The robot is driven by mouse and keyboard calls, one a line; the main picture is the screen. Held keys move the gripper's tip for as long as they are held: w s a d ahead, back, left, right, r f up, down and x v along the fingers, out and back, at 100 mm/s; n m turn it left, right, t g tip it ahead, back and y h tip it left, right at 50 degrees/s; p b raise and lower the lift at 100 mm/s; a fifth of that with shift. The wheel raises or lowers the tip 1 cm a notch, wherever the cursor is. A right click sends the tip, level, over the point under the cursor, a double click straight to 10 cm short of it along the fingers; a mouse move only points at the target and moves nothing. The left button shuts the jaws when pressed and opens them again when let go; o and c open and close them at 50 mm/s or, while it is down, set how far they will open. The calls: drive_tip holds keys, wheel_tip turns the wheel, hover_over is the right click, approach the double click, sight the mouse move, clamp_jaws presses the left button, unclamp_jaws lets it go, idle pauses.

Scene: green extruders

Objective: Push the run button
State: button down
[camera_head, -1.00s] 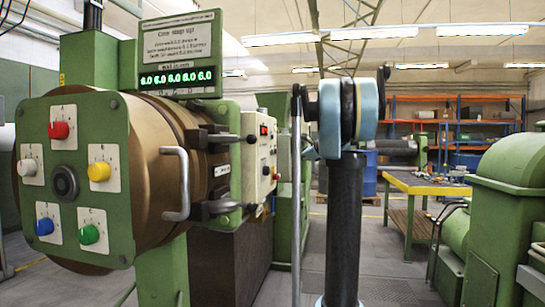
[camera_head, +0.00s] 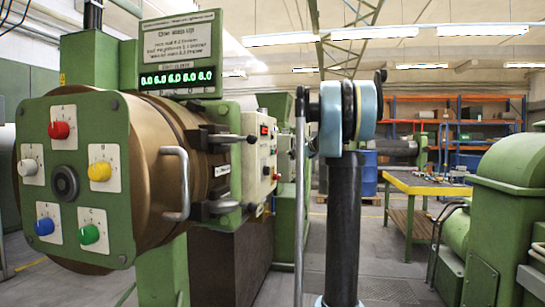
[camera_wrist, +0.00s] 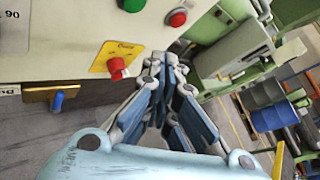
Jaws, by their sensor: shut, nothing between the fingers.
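A beige control panel (camera_wrist: 60,38) fills the upper left of the wrist view. On it are a green button (camera_wrist: 131,4) at the top edge, a red button (camera_wrist: 178,18) to its right, and a red knob (camera_wrist: 117,68) on a yellow plate (camera_wrist: 103,60). No run label is readable. My gripper (camera_wrist: 155,62) is shut and empty, its fingertips below the red button and right of the yellow plate. Contact with the panel cannot be told. In the head view the panel (camera_head: 262,160) stands on the green machine's right side; my gripper is not distinguishable there.
A blue knob (camera_wrist: 57,100) sticks out at the left of the wrist view. The head view shows a green plate (camera_head: 88,140) with several coloured knobs and a metal handle (camera_head: 180,185). A workbench (camera_head: 415,185) and green machinery (camera_head: 500,215) stand right, with floor between.

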drive_tip(key=shift+w+a, duration=0.25)
drive_tip(key=shift+a, duration=0.55)
drive_tip(key=shift+w+a, duration=0.3)
drive_tip(key=shift+a, duration=0.55)
drive_tip(key=shift+w+a, duration=0.25)
drive_tip(key=shift+a, duration=0.55)
drive_tip(key=shift+a, duration=0.1)
drive_tip(key=shift+a, duration=0.35)
drive_tip(key=shift+w+a, duration=0.15)
drive_tip(key=shift+a, duration=0.15)
idle(0.5)
drive_tip(key=shift+s+d, duration=0.25)
drive_tip(key=shift+d, duration=0.5)
drive_tip(key=shift+d, duration=0.1)
drive_tip(key=d, duration=0.1)
drive_tip(key=s+d, duration=0.1)
drive_tip(key=d, duration=0.2)
drive_tip(key=shift+s+d, duration=0.25)
drive_tip(key=shift+s, duration=0.05)
